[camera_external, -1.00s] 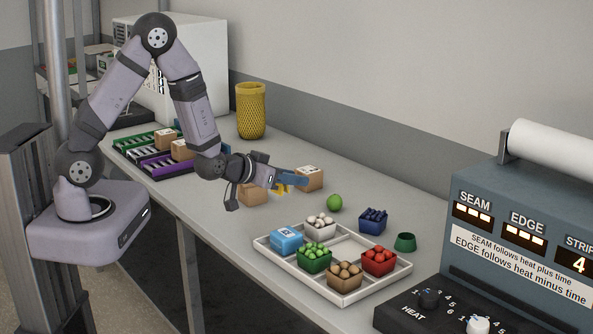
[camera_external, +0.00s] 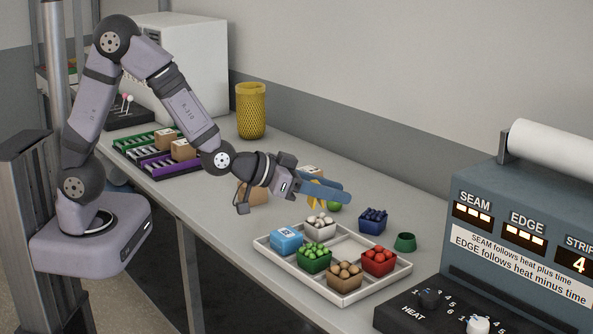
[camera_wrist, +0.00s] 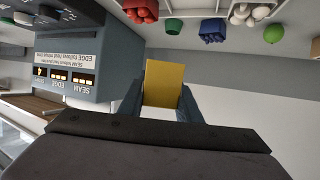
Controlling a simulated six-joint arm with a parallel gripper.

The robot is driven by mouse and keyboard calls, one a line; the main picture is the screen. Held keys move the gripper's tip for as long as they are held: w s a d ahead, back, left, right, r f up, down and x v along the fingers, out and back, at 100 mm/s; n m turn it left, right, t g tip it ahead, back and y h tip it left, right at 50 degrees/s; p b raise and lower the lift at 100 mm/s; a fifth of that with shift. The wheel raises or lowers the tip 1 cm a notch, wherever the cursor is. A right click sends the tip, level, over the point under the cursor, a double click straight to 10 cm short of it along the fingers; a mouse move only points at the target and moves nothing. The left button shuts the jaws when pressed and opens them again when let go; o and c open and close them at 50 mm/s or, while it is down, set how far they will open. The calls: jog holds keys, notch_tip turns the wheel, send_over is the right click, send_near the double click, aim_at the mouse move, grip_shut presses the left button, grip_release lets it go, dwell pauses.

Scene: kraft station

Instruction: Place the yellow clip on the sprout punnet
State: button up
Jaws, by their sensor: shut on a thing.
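My gripper (camera_external: 335,193) is shut on the yellow clip (camera_external: 316,187), above the table behind the white tray. In the wrist view the clip (camera_wrist: 164,84) is a flat yellow piece between the two blue fingers. The sprout punnet (camera_external: 314,264) looks to be the green punnet of round green sprouts at the front left of the tray (camera_external: 345,297). My gripper is above and behind it, apart from it. The sprout punnet is not clearly in the wrist view.
The tray also holds a blue box (camera_external: 286,241), a white punnet (camera_external: 320,232), a potato punnet (camera_external: 344,280) and a tomato punnet (camera_external: 379,266). A berry punnet (camera_external: 373,225) and a green cup (camera_external: 405,242) stand behind it. The sealer (camera_external: 520,235) is at right.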

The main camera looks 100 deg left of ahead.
aim_at(314, 258)
jog(key=shift+f+p, duration=0.5)
jog(key=shift+f, duration=4.6)
jog(key=shift+f, duration=0.15)
jog(key=shift+f, duration=0.1)
jog(key=o, duration=1)
jog(key=shift+r, duration=0.25)
